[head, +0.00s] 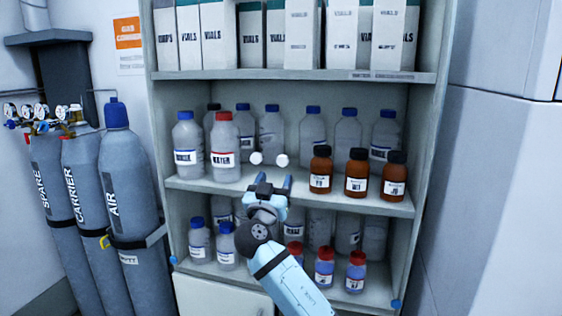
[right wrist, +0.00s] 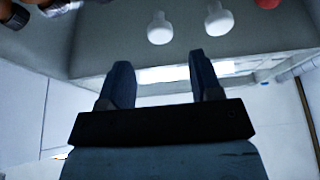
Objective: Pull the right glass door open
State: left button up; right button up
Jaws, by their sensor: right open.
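The cabinet's glass doors are clear and hard to see; they appear shut, with two white round knobs side by side at the middle. The right glass door's knob (head: 282,160) is the right one in the head view; in the right wrist view, which looks turned over, it seems to be the left knob (right wrist: 160,28). The left door's knob (head: 255,158) is close beside it. My right gripper (head: 273,182) is open and empty, just below the knobs in the head view. Its two fingers (right wrist: 160,62) point toward the knobs, apart from them. My left gripper is not in view.
Behind the glass, shelves hold vial boxes (head: 302,40), a red-capped bottle (head: 225,150), brown bottles (head: 356,175) and other bottles. Gas cylinders (head: 125,180) stand left of the cabinet. A pale wall unit (head: 500,190) stands to the right. Space before the doors looks clear.

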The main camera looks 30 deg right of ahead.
aim_at(282, 163)
jog(key=p+x, duration=0.1)
jog(key=x, duration=0.5)
jog(key=shift+w+d, duration=0.1)
jog(key=shift+w, duration=0.05)
jog(key=shift+c, duration=0.2)
grip_shut()
